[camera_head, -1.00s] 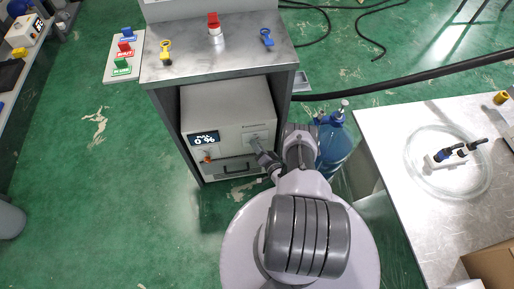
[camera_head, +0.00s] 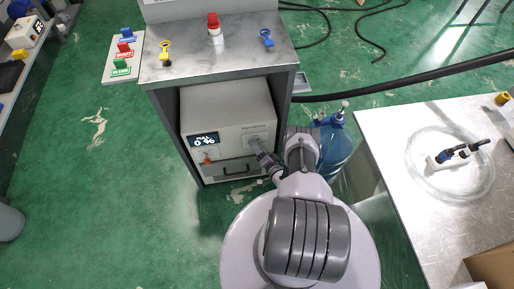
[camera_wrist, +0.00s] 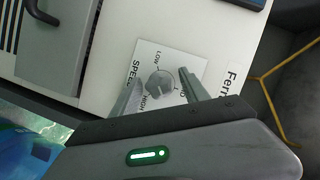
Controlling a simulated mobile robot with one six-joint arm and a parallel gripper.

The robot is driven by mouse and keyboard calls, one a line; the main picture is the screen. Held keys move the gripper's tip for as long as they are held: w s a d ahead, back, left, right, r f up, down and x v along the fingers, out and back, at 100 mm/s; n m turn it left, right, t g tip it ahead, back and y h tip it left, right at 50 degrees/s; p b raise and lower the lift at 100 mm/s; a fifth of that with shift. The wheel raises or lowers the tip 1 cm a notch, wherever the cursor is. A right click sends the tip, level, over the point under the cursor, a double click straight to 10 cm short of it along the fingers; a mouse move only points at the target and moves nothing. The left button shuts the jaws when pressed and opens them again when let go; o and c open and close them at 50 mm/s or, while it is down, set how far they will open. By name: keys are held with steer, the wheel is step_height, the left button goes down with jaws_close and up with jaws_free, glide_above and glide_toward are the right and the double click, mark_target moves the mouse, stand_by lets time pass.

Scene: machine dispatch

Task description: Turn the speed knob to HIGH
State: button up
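The speed knob (camera_wrist: 160,83) is a grey round dial on a white plate (camera_wrist: 178,58) marked SPEED, LOW and HIGH, with one more label partly hidden by a finger. Its ridge appears to point toward neither LOW nor HIGH clearly; I cannot tell its exact setting. My gripper (camera_wrist: 161,76) is open, with one finger on each side of the knob and visible gaps between. The plate is on the front of the white machine box (camera_head: 228,108), where my gripper (camera_head: 256,146) reaches its right side and hides the knob.
The box's display (camera_head: 204,140) reads "FULL 0 %". A dark handle (camera_wrist: 42,12) is on the box front. The box sits inside a grey cabinet (camera_head: 225,62). A blue water bottle (camera_head: 336,148) stands close to the right of my arm.

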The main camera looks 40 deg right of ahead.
steer(key=p+v, duration=0.1)
steer(key=v, duration=1.6)
steer(key=shift+s+p, duration=0.25)
steer(key=shift+p, duration=0.05)
